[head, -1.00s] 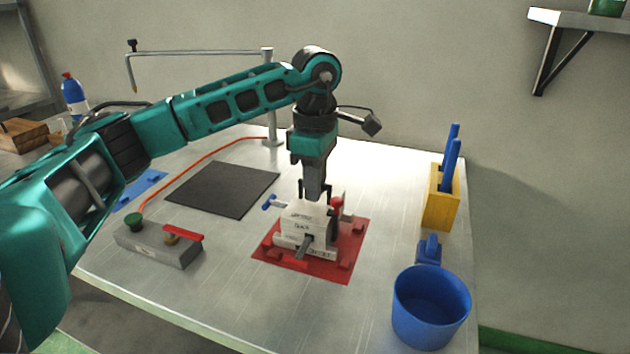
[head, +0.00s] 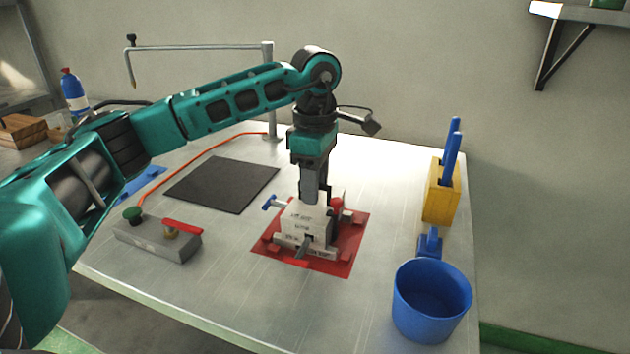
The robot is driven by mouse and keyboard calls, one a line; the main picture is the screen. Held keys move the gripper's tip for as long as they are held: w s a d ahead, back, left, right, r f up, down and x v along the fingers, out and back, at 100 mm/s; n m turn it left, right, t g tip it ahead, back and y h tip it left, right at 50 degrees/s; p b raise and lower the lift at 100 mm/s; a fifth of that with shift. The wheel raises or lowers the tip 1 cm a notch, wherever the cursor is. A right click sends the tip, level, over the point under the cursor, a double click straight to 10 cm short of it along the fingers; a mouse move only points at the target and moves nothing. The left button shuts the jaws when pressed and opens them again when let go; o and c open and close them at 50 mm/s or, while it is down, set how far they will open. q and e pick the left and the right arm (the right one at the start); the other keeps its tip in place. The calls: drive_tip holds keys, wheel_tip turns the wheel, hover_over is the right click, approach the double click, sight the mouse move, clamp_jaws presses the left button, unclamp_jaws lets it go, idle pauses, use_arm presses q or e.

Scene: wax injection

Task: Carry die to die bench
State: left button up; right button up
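The die, a pale grey-white block with dark lettering (head: 300,220), stands upright on a red plate (head: 346,262) near the middle of the table. Red blocks and a blue-handled clamp sit around its base. My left gripper (head: 313,197) points straight down at the top of the die. Its fingertips are at or behind the die's upper edge, so I cannot tell whether they are shut on it. My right gripper is not in view. No separate surface can be made out for certain as the die bench.
A blue cup (head: 431,305) and a yellow holder with blue-handled tools (head: 440,192) stand at right. A black mat (head: 222,185) lies at left behind a grey control box (head: 155,240). The front middle is clear.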

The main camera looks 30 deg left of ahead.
use_arm(q)
drive_tip(key=shift+o, duration=0.2)
drive_tip(key=shift+s+f, duration=0.1)
drive_tip(key=shift+f, duration=0.15)
wheel_tip(320, 180, up, 13)
drive_tip(key=p, duration=0.2)
drive_tip(key=shift+r, duration=0.15)
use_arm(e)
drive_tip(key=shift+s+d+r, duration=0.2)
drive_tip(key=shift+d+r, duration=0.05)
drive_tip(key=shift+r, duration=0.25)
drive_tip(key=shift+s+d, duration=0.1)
